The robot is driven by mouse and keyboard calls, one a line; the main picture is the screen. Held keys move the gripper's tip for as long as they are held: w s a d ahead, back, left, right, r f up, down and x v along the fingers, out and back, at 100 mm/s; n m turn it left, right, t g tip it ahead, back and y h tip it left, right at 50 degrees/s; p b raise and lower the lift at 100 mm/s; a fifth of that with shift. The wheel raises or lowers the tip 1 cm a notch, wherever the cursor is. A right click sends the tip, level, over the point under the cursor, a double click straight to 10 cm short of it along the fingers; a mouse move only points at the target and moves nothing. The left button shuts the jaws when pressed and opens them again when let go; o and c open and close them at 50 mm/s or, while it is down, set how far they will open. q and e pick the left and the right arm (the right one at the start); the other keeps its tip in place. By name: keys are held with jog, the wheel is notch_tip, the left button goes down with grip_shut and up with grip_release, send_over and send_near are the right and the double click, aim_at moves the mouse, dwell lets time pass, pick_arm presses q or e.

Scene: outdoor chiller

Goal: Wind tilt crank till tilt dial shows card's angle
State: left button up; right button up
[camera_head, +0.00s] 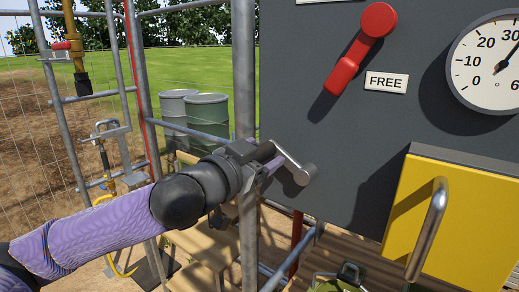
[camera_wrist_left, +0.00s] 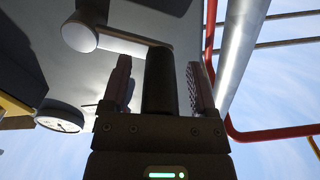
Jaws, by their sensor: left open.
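A grey metal crank (camera_head: 290,160) sticks out of the dark panel, with a round hub at its lower right end; it also shows in the wrist view (camera_wrist_left: 125,42). My left gripper (camera_head: 268,160) is at the crank's other end. In the wrist view, the dark crank handle (camera_wrist_left: 160,80) stands between the fingers of my left gripper (camera_wrist_left: 160,88), which are open with gaps on both sides. A white dial (camera_head: 485,75) at the upper right is cut off by the picture edge; its black needle points up and right, past 30. No card with a readable angle shows. My right gripper is out of view.
A red lever (camera_head: 360,48) is on the panel beside a FREE label (camera_head: 386,82). A yellow box (camera_head: 415,205) with a metal handle (camera_head: 427,230) juts out at lower right. A grey scaffold post (camera_head: 245,80) stands close to my left gripper. Drums (camera_head: 207,115) stand behind.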

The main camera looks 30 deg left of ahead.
pick_arm(q)
grip_shut()
dwell(1.3)
